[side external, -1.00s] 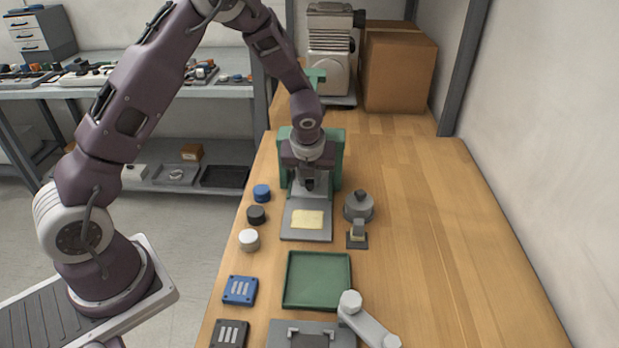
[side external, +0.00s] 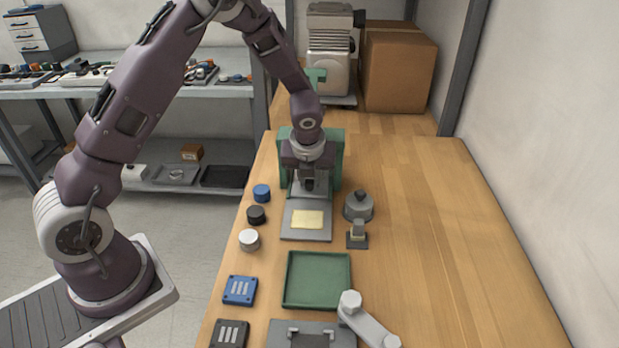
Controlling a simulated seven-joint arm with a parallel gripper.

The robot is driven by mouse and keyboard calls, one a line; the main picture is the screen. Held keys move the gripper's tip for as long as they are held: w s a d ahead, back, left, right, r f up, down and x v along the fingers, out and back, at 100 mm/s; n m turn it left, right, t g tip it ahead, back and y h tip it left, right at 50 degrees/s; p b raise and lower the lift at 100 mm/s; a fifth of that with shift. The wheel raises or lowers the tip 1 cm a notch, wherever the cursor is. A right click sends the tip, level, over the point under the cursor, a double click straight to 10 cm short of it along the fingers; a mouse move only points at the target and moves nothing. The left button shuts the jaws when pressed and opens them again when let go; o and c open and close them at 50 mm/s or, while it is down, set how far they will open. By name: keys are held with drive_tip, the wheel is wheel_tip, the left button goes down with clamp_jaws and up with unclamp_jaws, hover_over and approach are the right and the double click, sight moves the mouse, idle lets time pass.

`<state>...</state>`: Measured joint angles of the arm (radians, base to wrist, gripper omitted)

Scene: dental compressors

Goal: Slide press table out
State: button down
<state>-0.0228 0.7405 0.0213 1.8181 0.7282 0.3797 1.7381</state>
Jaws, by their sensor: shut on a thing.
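The press table (side external: 306,231) is a flat grey plate with a pale yellow piece (side external: 307,219) lying on it. It extends toward the camera from the foot of the green press (side external: 337,160). My gripper (side external: 309,187) is down in front of the press, at the rear part of the plate. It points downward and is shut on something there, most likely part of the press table. The fingertips and what lies between them are too small and too covered to see clearly.
Blue, black and white round caps (side external: 256,215) line the left. A grey round part (side external: 358,206) and a small stand (side external: 357,236) are close on the right. A green tray (side external: 317,281) lies in front, with bare table between. The right side of the table is clear.

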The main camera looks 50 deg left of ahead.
drive_tip(key=shift+d, duration=0.1)
idle(0.4)
drive_tip(key=s+d, duration=0.8)
drive_tip(key=c, duration=1.3)
unclamp_jaws()
drive_tip(key=v, duration=0.7)
drive_tip(key=shift+s, duration=0.1)
